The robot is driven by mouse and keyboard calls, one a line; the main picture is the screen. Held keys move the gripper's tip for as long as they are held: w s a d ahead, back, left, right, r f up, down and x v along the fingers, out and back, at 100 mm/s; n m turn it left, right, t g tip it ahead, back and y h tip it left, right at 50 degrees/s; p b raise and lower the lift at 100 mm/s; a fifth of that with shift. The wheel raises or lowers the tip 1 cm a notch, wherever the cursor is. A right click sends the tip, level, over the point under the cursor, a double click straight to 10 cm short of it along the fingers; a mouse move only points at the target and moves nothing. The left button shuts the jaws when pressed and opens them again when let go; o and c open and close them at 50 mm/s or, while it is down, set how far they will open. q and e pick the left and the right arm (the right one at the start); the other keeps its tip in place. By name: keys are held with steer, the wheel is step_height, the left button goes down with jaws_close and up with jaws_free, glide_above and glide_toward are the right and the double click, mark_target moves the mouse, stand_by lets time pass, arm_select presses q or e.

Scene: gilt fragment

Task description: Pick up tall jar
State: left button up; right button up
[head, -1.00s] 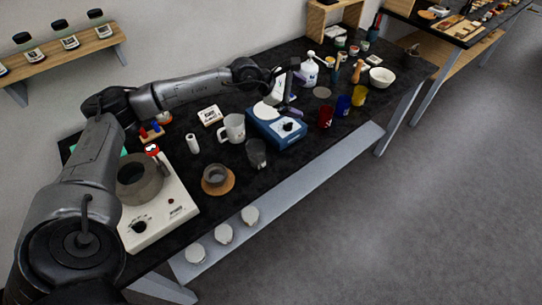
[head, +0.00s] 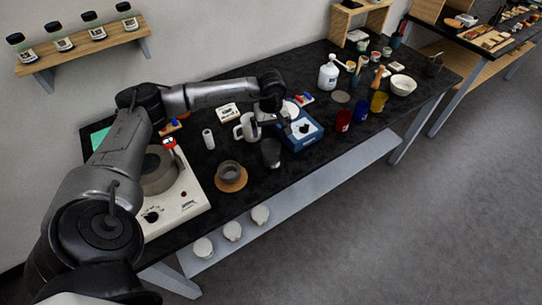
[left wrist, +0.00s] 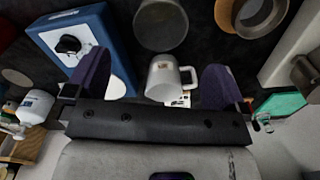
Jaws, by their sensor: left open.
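A dark grey, see-through cylinder (head: 270,152), the likeliest tall jar, stands upright on the black bench in front of the blue scale. It also shows at the top of the left wrist view (left wrist: 160,25). My left gripper (head: 284,127) is above the bench by the scale's left edge, behind the cylinder. In the left wrist view its two purple-grey fingers (left wrist: 156,62) are wide apart with nothing held; the cylinder is beyond their tips. My right gripper is not in view.
The white mug (head: 246,127) and blue scale (head: 312,132) stand close by the gripper. A grey bowl on a round wooden mat (head: 232,184) is left of the cylinder. A white hotplate (head: 190,205) is further left. Red, blue and yellow cups stand right of the scale.

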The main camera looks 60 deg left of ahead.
mark_target(271, 145)
arm_select(q)
steer(key=shift+f, duration=4.75)
steer(key=shift+c, duration=0.4)
steer(key=c, duration=1.1)
steer(key=shift+r, duration=0.25)
